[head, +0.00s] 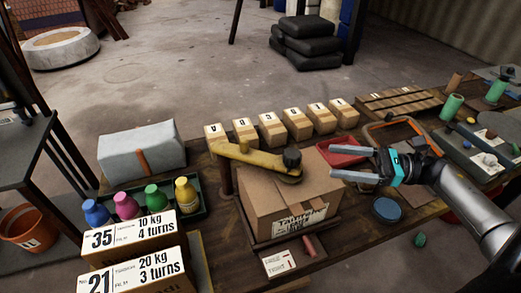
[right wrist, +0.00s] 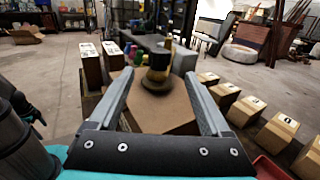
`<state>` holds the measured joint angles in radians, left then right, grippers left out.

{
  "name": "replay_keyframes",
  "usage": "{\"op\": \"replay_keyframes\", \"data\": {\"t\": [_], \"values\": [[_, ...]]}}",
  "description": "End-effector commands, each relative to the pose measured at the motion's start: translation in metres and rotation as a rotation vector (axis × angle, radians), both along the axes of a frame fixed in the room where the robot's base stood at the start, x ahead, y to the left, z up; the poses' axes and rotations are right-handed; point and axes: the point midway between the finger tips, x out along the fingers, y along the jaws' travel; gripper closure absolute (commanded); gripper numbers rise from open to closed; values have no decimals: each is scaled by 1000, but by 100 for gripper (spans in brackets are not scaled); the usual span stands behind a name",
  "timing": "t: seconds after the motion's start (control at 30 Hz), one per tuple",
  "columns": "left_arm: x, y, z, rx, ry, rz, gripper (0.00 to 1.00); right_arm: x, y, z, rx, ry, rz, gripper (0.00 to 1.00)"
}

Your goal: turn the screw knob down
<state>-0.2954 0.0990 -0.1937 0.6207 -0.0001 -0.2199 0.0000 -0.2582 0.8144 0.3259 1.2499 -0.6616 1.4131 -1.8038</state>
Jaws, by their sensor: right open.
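The screw knob (head: 291,158) is a dark round knob on the end of a yellow clamp arm (head: 250,156). It sits above a closed cardboard box (head: 270,195). My right gripper (head: 336,162) is open and empty, to the right of the knob and apart from it, with its fingers pointing left. In the right wrist view the knob (right wrist: 160,62) appears upright beyond the fingertips, between the two fingers (right wrist: 158,76). My left gripper is not in the head view; a dark and teal part at the left edge of the right wrist view may belong to it.
Several numbered wooden blocks (head: 271,130) stand in a row behind the box. A red tray (head: 344,150) lies behind my right gripper. A blue round lid (head: 386,210), a white card (head: 279,263) and bottles (head: 157,198) are on the table. Labelled boxes (head: 130,240) stand at front left.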

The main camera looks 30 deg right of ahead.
Motion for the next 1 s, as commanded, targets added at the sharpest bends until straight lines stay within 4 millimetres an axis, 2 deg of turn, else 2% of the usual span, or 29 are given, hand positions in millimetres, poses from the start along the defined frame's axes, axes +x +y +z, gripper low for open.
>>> {"op": "replay_keyframes", "data": {"t": [0.17, 0.3, 0.6, 0.8, 1.0], "values": [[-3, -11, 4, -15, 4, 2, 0, 13, 20, 2, 4, -3, 4, 19], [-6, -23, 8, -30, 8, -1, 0, 31, 44, 3, 6, -3, 3, 19], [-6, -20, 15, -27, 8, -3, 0, 69, 95, 2, 6, -2, 1, 19], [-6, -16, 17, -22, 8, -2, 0, 84, 115, 1, 4, -1, 0, 19], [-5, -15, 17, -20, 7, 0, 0, 88, 122, 0, 4, 1, -1, 19]]}}
